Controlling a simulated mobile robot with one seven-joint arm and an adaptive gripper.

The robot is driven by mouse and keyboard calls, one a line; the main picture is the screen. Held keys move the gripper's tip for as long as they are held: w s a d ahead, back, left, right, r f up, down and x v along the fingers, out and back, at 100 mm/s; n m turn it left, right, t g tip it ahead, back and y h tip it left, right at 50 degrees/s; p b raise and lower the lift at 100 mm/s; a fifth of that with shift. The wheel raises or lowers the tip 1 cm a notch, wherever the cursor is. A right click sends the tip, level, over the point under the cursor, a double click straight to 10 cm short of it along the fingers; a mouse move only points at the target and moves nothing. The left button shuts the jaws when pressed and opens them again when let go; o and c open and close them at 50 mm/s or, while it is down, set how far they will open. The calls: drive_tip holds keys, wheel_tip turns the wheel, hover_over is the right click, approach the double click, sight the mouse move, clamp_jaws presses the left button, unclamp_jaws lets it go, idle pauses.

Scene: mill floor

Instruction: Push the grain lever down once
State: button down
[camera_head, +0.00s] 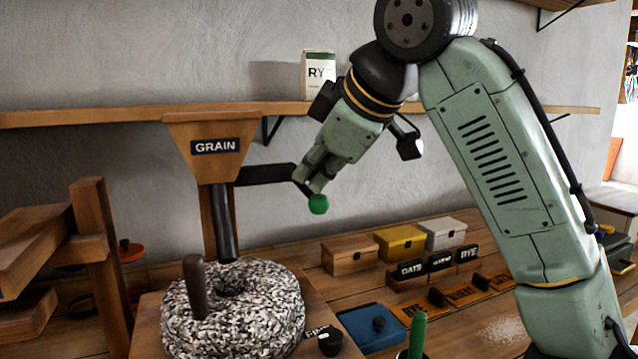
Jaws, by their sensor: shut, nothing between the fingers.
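The grain hopper (212,147) is a wooden funnel with a dark GRAIN label, at the left of the view. A dark lever arm (265,174) runs right from it and ends in a green ball knob (318,204). My gripper (308,188) is shut and empty at the lever's end, right above the knob. It seems to touch the lever there, but I cannot be sure. The fingers hide part of the lever's end. A dark spout under the hopper points down at a speckled millstone (230,310) with an upright handle (194,285).
A shelf (90,116) with a RYE carton (318,74) runs behind the hopper. Small boxes (400,243) and OATS and RYE labelled bins (411,270) stand on the bench. A blue plate (366,328) and a green handle (417,335) are in front. A wooden frame (95,260) stands left.

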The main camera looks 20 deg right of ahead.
drive_tip(key=shift+f+b, duration=0.8)
drive_tip(key=shift+f, duration=0.55)
idle(0.9)
drive_tip(key=shift+r, duration=0.15)
idle(0.4)
drive_tip(key=shift+r+p, duration=2.65)
wheel_tip(320, 180, up, 5)
drive_tip(key=p, duration=0.5)
drive_tip(key=shift+s, duration=0.1)
